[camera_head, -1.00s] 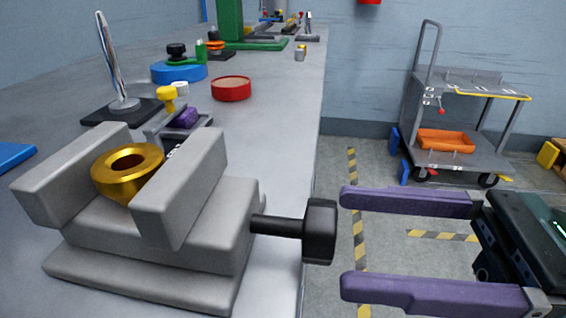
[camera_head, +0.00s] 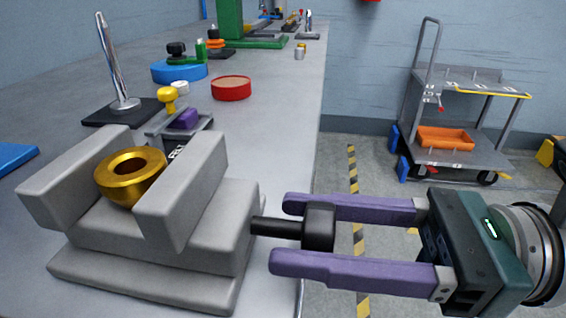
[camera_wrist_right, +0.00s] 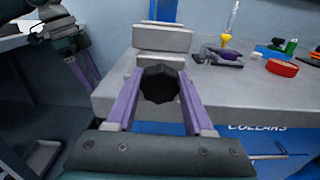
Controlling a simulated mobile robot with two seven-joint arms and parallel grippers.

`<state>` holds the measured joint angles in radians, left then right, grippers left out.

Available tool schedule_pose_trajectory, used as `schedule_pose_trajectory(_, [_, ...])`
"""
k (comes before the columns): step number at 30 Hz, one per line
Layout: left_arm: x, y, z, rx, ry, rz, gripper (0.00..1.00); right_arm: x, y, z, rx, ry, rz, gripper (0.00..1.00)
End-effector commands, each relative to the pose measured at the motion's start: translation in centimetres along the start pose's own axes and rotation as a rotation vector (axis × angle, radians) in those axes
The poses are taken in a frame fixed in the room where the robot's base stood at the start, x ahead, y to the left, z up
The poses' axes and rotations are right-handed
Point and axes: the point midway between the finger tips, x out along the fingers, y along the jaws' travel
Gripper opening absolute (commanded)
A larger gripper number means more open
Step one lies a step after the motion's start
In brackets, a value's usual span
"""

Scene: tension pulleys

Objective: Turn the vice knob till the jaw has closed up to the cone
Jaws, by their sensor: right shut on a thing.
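The grey vice (camera_head: 155,238) stands on the bench at the left front. A gold hollow cone (camera_head: 128,180) sits between its two raised jaws. The right-hand jaw (camera_head: 185,190) partly hides the cone, so I cannot tell whether it touches. The black vice knob (camera_head: 319,227) sticks out to the right on a dark shaft. My right gripper (camera_head: 285,235) is shut on the knob, one purple finger on either side. The knob also shows between the fingers in the right wrist view (camera_wrist_right: 159,84). My left gripper (camera_wrist_right: 85,70) shows only at the left of that view, its opening unclear.
Behind the vice are a yellow-knobbed fixture (camera_head: 168,100), a metal rod on a black base (camera_head: 122,103), a red disc (camera_head: 231,88) and a blue disc (camera_head: 180,72). A trolley (camera_head: 455,165) stands beyond the bench. The floor beside the bench is mostly clear.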

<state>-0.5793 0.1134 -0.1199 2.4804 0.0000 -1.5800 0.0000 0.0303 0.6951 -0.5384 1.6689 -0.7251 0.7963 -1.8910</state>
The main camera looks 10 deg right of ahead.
Motion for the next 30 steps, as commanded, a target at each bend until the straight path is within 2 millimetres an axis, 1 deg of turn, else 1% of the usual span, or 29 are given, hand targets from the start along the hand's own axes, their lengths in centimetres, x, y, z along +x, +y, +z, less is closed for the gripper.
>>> schedule_pose_trajectory(1, [0.0,0.01,0.0,0.0,0.0,0.0,0.75,-0.02,-0.02,-0.01,0.0,0.0,-0.001,0.33])
schedule_pose_trajectory(9, [0.01,0.0,0.02,0.0,-0.001,0.0,0.75,-0.02,-0.03,-0.01,0.0,0.0,-0.001,0.03])
schedule_pose_trajectory(10, [0.01,-0.01,0.02,0.0,-0.001,0.0,0.75,-0.02,-0.03,-0.01,0.0,0.0,-0.001,0.0])
schedule_pose_trajectory(20, [0.04,-0.2,0.08,0.008,-0.002,-0.006,0.75,-0.01,-0.03,0.0,0.046,0.0,-0.001,0.0])
schedule_pose_trajectory(26, [0.05,-0.26,0.11,0.01,-0.003,-0.008,0.75,0.01,-0.01,0.03,0.16,-0.001,0.0,0.0])
schedule_pose_trajectory(30, [0.0,-0.26,0.1,0.01,-0.003,-0.008,0.75,0.02,-0.01,0.06,0.267,-0.001,0.001,0.0])
